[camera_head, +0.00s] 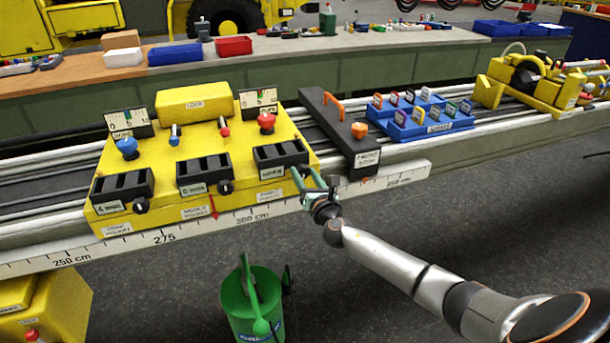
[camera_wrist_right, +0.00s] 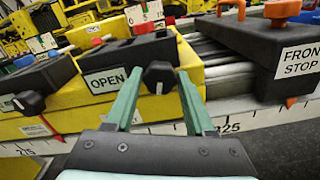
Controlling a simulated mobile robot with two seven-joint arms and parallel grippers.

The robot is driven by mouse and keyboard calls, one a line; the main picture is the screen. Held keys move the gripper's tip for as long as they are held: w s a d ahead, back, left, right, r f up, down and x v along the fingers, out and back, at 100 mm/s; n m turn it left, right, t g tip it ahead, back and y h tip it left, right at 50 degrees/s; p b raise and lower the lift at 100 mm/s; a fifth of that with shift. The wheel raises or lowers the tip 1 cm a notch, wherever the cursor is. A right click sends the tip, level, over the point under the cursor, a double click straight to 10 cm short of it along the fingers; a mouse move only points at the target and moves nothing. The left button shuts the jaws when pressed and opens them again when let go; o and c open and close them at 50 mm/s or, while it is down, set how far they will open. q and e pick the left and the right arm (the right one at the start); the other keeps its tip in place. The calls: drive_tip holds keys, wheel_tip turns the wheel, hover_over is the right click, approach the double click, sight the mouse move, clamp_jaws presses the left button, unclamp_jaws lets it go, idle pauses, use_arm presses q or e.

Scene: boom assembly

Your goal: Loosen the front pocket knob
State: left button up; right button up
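The yellow carriage (camera_head: 225,138) carries three black pockets in a row. The rightmost black pocket (camera_head: 281,153) has a white label, which reads OPEN (camera_wrist_right: 104,79) in the right wrist view. Its black knob (camera_wrist_right: 158,76) is at the pocket's right front corner. My right gripper (camera_head: 309,176) is at this corner, with its two green fingers apart. In the wrist view the knob shows between the fingertips, with a gap on each side; I cannot tell how deep it sits between them. In the head view the fingers largely hide this knob. My left gripper is not in view.
A black front stop (camera_head: 340,130) with an orange handle stands just right of the carriage. The other pockets have black knobs (camera_head: 141,205) (camera_head: 225,187). A ruler strip (camera_head: 200,231) runs along the bench front. Floor around my right arm is clear.

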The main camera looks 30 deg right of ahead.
drive_tip(key=o, duration=0.4)
drive_tip(key=v, duration=1.2)
drive_tip(key=shift+s+p, duration=0.25)
drive_tip(key=shift+p, duration=0.05)
drive_tip(key=shift+a, duration=0.15)
